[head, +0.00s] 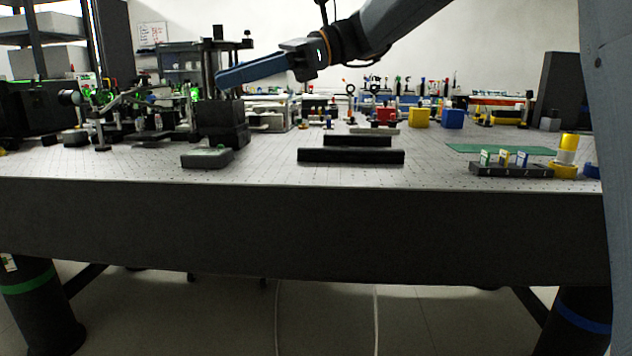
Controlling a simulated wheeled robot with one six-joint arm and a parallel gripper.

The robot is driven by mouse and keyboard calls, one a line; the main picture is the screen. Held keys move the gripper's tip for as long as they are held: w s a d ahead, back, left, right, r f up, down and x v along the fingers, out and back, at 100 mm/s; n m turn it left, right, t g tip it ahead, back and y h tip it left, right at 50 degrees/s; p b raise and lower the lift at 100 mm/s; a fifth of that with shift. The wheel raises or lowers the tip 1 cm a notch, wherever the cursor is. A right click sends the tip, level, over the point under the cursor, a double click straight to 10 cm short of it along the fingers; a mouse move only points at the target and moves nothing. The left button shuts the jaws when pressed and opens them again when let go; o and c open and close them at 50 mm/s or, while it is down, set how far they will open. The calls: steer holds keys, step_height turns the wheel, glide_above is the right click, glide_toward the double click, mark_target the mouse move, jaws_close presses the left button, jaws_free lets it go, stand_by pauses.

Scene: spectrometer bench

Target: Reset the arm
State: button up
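My arm (375,35) comes in from the upper right and reaches left above the optical bench (240,178). My gripper (224,77) is at its end, with blue fingers pointing left and slightly down. The fingers are seen from the side and overlap, so I cannot tell whether they are open or shut. I see nothing hanging from them. The fingertips appear above a black block-shaped mount (222,122) in the picture, apart from the bench top.
A small grey box (207,158) and two black bars (350,156) lie near the bench's front. A dark rack (510,170) with several small cuvette-like pieces stands at right, by a green mat (500,149). Optics crowd the left. The front middle-right surface is clear.

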steer(key=s+d+f+n+h, duration=0.2)
steer(key=s+f, duration=0.2)
steer(key=f, duration=0.3)
steer(key=s+d+f+n+t+h, duration=0.1)
steer(key=s+f+n+h, duration=0.2)
steer(key=f, duration=0.4)
steer(key=s+d+f+n+h, duration=0.1)
steer(key=s+d+f+h, duration=0.1)
steer(key=s+f, duration=0.4)
steer(key=s+d+f+n+t+h, duration=0.25)
steer(key=s+d+f+n, duration=0.35)
steer(key=f, duration=0.3)
steer(key=s+d+f+n+t+h, duration=0.1)
steer(key=s+d+f+n+h, duration=0.4)
steer(key=d+f, duration=0.35)
steer(key=d+r+m+p, duration=0.4)
steer(key=d+r+p, duration=0.9)
steer(key=p, duration=1)
step_height(320, 180, up, 4)
steer(key=shift+s+d, duration=0.15)
steer(key=shift+s, duration=0.1)
